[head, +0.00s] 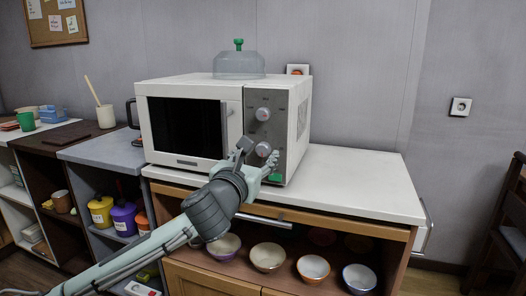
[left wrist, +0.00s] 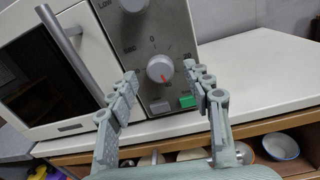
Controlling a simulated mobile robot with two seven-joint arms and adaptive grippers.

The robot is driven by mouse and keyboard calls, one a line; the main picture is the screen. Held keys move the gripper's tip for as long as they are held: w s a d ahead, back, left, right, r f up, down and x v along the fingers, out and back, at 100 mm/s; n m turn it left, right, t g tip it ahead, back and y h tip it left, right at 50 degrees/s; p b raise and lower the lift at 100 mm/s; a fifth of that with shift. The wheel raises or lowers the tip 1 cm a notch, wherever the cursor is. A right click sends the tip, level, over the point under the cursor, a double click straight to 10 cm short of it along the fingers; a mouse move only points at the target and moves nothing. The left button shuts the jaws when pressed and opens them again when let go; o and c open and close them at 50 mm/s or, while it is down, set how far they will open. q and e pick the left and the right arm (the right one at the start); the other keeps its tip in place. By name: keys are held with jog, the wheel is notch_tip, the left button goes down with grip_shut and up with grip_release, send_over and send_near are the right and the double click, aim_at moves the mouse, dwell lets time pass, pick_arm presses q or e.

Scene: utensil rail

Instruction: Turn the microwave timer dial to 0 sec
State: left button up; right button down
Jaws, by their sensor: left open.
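The white microwave (head: 187,91) stands on a white-topped cabinet, with a grey control panel at its right. The lower round dial (head: 263,149) is partly behind my left gripper (head: 258,154). In the left wrist view the same dial (left wrist: 160,68) shows whole, with a red line on its face running toward the lower right. A "0" (left wrist: 152,38) is printed above it. My left gripper (left wrist: 160,71) is open, its fingertips appearing on either side of the dial; contact cannot be told. My right gripper is not in view.
An upper knob (head: 263,114) sits above the dial. A green button (left wrist: 188,101) and a grey button (left wrist: 161,106) lie below it. The door handle (head: 225,123) is left of the panel. The white counter (head: 355,183) right of the microwave is clear. Bowls (head: 268,257) stand on the shelf below.

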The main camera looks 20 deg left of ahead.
aim_at(264, 149)
pick_arm(q)
jog(key=shift+w, duration=1.25)
jog(key=c, duration=1.1)
